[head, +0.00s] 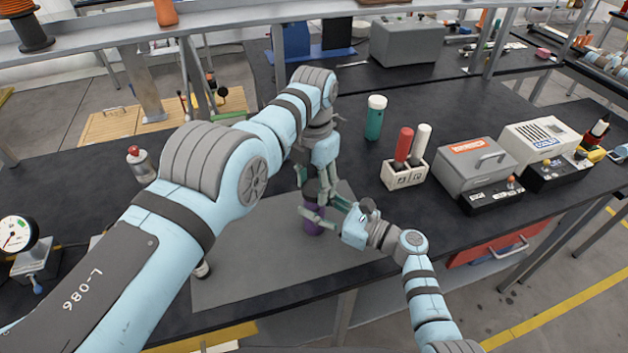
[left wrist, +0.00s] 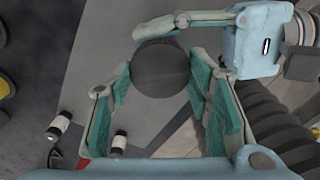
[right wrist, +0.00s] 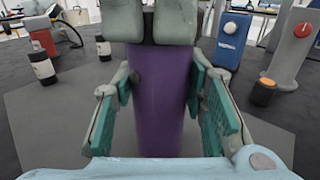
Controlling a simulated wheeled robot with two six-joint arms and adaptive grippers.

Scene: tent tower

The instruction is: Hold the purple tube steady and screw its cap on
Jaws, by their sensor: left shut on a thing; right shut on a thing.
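The purple tube (head: 313,222) stands upright on the grey mat (head: 240,262); its body fills the middle of the right wrist view (right wrist: 160,100). My right gripper (head: 318,214) comes in from the right and is shut on the tube's body. My left gripper (head: 311,186) reaches down from above and is shut on the dark cap at the tube's top. The cap (left wrist: 160,70) shows as a dark disc between the left fingers in the left wrist view.
A rack (head: 403,174) with a red and a white tube stands right of the mat. A green tube with a white cap (head: 375,117) stands behind. A small bottle (head: 140,163) and a gauge (head: 16,234) are at left.

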